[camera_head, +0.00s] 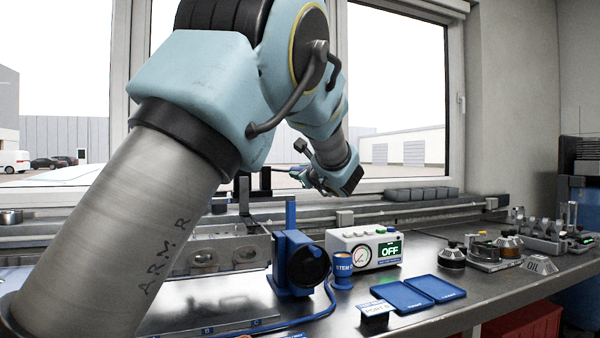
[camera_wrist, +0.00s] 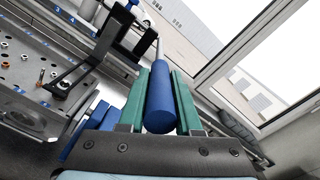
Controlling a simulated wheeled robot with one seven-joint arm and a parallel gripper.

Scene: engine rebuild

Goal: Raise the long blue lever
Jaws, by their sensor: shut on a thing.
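The long blue lever (camera_wrist: 160,100) shows in the wrist view as a thick blue cylindrical grip on a thin metal rod. My gripper (camera_wrist: 161,76) has its two green fingers on either side of the blue grip and is shut on it. The rod runs on past the fingertips to a dark bracket (camera_wrist: 122,32). In the head view my gripper (camera_head: 308,180) is above the back of the bench, in front of the window. The lever is small and mostly hidden there, so its exact angle is hard to tell.
A blue stand with a black round part (camera_head: 305,265) stands below my gripper. Beside it are a blue cup (camera_head: 342,274) and a white gauge box (camera_head: 363,247) reading OFF. Blue trays (camera_head: 437,288) lie in front. The window sill (camera_head: 400,205) runs behind.

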